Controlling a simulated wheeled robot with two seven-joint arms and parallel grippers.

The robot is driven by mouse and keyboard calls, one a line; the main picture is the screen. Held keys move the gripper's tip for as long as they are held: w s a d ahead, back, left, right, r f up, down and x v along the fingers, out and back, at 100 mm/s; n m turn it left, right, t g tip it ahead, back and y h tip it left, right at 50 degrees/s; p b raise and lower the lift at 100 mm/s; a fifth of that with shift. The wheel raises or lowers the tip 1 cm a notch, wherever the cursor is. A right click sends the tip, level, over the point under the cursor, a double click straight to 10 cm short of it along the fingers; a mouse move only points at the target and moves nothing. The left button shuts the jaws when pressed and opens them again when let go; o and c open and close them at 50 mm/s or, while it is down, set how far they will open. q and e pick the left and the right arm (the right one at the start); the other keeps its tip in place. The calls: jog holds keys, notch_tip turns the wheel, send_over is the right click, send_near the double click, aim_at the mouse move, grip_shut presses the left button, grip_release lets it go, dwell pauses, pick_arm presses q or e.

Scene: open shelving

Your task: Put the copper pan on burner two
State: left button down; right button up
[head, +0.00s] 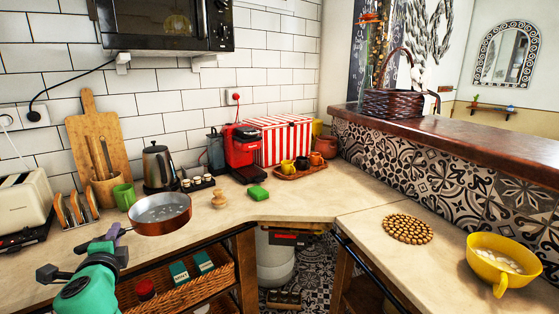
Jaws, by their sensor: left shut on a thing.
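The copper pan (160,226) is in the left part of the head view, its light inside facing up. Its short handle points down and left toward me. My left gripper (114,240), on a teal and black arm, is shut on that handle. The pan shows over the front edge of the counter; I cannot tell whether it touches the counter. No burner or stove is in view. My right gripper is not in view.
A toaster (24,207) is at the left. The right counter holds a round woven trivet (408,229) and a yellow pot (502,264).

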pick_arm(q)
jog(key=s+d+f+m+t+h, duration=0.1)
jog(key=s+d+f+m+h, duration=0.3)
jog(key=s+d+f, duration=1.5)
jog(key=d+f+h, duration=0.1)
jog(key=d+h, duration=0.1)
jog(key=h, duration=0.1)
jog(key=shift+d+f+m+t, duration=0.35)
jog(key=shift+f+m+t, duration=0.05)
